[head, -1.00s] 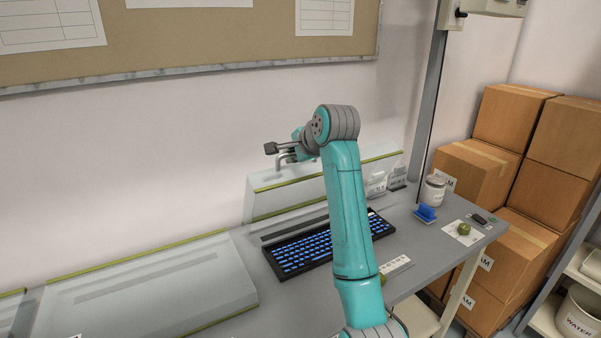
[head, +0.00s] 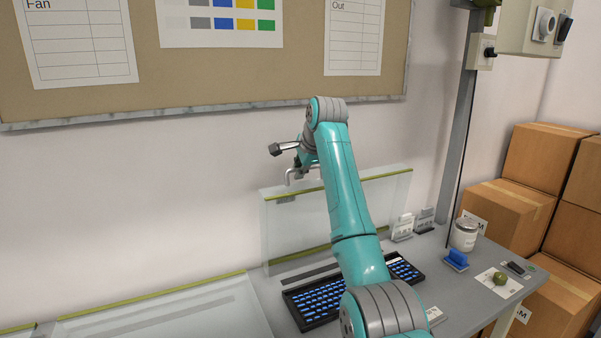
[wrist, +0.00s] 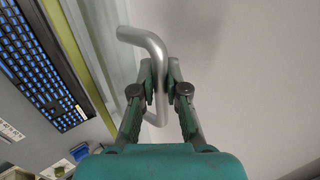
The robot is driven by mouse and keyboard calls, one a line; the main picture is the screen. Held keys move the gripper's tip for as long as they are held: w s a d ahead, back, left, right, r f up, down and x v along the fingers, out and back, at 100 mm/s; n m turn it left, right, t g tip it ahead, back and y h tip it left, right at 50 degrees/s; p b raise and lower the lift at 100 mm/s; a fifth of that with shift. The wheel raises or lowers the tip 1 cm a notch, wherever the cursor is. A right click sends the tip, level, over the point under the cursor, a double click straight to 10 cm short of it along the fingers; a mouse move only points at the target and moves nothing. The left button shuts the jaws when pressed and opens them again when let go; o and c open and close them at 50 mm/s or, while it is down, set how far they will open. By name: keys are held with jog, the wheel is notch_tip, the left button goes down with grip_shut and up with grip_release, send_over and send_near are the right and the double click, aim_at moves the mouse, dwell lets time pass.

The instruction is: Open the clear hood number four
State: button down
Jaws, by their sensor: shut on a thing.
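A clear hood (head: 325,225) with a green edge stands raised, nearly upright, behind a black keyboard with blue keys (head: 322,297). No number is readable on it. A bent silver handle (wrist: 156,50) sits at the hood's upper left edge. My gripper (wrist: 160,72) is shut on this handle; the fingers grip its middle from both sides. In the head view my gripper (head: 292,168) is just above the hood's top left edge, partly hidden by my teal arm. The keyboard lies uncovered in front of the hood, partly hidden by my arm.
Another clear hood (head: 180,312) lies low to the left. On the right of the grey desk are a white jar (head: 465,234), a blue holder (head: 456,259) and a paper with a green round thing (head: 500,278). Cardboard boxes (head: 512,210) are stacked beyond.

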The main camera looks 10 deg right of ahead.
jog(key=shift+w, duration=0.1)
dwell(0.3)
jog(key=c, duration=1.2)
grip_release()
jog(key=v, duration=1.2)
